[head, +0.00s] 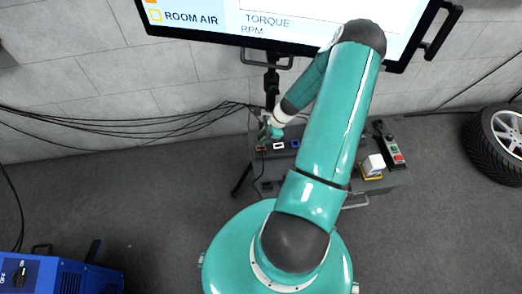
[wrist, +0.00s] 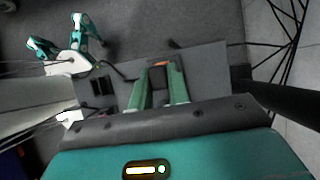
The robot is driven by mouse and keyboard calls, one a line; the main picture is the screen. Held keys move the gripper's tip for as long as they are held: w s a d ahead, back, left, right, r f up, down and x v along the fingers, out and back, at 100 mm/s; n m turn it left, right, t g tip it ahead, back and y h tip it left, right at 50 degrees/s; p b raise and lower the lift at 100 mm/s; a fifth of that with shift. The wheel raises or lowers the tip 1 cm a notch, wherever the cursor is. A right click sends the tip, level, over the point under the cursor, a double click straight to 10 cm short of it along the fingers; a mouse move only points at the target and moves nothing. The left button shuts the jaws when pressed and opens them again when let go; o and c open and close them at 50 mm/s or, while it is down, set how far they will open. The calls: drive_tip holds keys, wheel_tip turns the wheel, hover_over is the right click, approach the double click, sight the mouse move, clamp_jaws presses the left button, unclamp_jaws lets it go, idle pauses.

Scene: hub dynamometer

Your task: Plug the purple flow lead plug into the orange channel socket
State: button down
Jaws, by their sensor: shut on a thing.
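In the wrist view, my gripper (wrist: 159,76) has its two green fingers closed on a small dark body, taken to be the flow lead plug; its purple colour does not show. The orange channel socket (wrist: 160,63) shows as an orange edge just at the fingertips. In the head view, my gripper (head: 265,133) is low over the left end of the grey console, right at the orange channel socket (head: 261,148). The fingers hide most of the plug, and I cannot tell whether it is inside the socket or just above it.
White (head: 278,146) and blue (head: 295,143) sockets sit to the right on the console (head: 268,186). A white block on a yellow base (head: 373,166) and a button box (head: 393,150) stand at its right end. Black cables (head: 130,125) hang along the wall. A screen (head: 250,20) stands behind.

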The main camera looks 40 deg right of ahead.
drive_tip(key=shift+f, duration=0.75)
drive_tip(key=shift+f, duration=0.35)
drive_tip(key=shift+f, duration=0.4)
drive_tip(key=c, duration=1.3)
unclamp_jaws()
drive_tip(key=shift+o, duration=0.2)
drive_tip(key=shift+r, duration=0.1)
drive_tip(key=v, duration=1.2)
